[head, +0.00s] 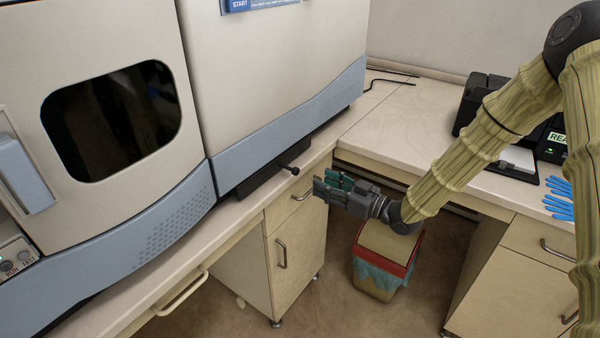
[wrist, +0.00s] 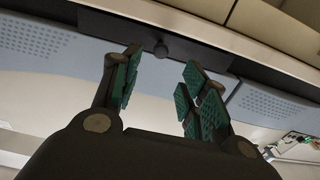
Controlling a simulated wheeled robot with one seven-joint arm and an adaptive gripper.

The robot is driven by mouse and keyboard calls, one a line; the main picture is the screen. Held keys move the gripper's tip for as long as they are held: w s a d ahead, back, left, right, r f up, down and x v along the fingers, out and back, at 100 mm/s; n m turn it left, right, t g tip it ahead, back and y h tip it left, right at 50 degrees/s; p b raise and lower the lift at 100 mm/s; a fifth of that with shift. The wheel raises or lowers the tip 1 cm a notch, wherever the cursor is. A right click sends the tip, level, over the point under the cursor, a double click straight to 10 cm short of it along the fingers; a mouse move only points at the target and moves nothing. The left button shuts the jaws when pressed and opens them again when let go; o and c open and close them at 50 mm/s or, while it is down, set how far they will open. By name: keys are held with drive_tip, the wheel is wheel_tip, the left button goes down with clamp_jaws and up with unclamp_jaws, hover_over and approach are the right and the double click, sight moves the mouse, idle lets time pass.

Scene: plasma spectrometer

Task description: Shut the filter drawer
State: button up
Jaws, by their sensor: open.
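The filter drawer (head: 256,183) is a dark, flat drawer under the blue lower edge of the spectrometer, and it sticks out a little. Its front carries a small black knob on a short stem (head: 293,170). In the wrist view the dark drawer front (wrist: 205,48) runs across the top, with the round knob (wrist: 161,50) near the middle. My gripper (head: 322,186) is just right of the knob in the head view, its green-padded fingers pointing toward it. In the wrist view my gripper (wrist: 162,72) is open and empty, with the knob beyond the gap between its fingertips. I see no contact.
The large beige and blue spectrometer (head: 275,65) stands on the bench (head: 385,130). A beige cabinet (head: 300,245) with handles is below the drawer. A red-rimmed bin (head: 385,262) stands on the floor below my arm. Blue gloves (head: 560,205) lie on the right bench.

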sight(298, 172)
drive_tip(key=p+x, duration=0.1)
drive_tip(key=x, duration=0.8)
drive_tip(key=shift+a, duration=0.1)
clamp_jaws()
